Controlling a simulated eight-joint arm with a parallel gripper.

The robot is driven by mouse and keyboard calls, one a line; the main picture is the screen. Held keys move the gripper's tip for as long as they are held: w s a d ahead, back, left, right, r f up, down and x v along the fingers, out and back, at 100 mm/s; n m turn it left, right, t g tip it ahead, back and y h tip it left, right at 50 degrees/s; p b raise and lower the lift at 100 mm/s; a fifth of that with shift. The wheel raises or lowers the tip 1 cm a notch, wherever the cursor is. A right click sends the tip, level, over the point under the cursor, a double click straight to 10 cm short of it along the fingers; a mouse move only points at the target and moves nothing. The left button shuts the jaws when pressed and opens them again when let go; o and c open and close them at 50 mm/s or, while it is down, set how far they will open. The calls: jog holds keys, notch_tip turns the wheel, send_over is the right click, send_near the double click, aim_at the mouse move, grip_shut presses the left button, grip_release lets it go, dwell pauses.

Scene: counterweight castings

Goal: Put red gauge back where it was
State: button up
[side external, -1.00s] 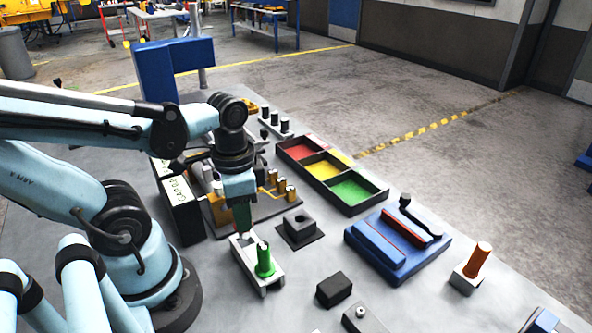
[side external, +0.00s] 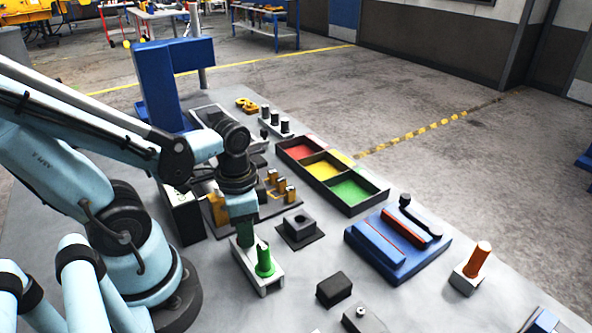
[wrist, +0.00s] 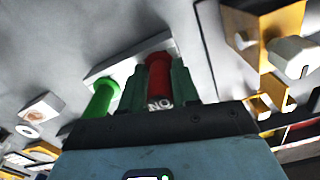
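The red gauge (wrist: 158,80), marked "NO" on its end, sits between my gripper's green fingers in the wrist view. My gripper (side external: 245,238) is shut on it, low over the rear end of the light grey gauge stand (side external: 270,282). The fingers hide the red gauge in the side view. In the wrist view its far end meets the stand (wrist: 128,62); whether it is fully seated I cannot tell. The green gauge (side external: 264,262) stands upright in the front end of the same stand, beside my gripper, and also shows in the wrist view (wrist: 100,98).
A black fixture with brass parts (side external: 270,200) lies close behind. A red-yellow-green tray (side external: 345,208) and a blue fixture (side external: 430,250) stand further right. An orange cylinder (side external: 479,258) stands at far right.

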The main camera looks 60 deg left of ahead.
jog(key=shift+o, duration=1.4)
jog(key=shift+r, duration=0.15)
jog(key=shift+r, duration=5.9)
jog(key=w+d+f+n+t, duration=0.2)
jog(key=w+n+t, duration=0.1)
jog(key=w+t, duration=0.4)
jog(key=shift+w, duration=1.7)
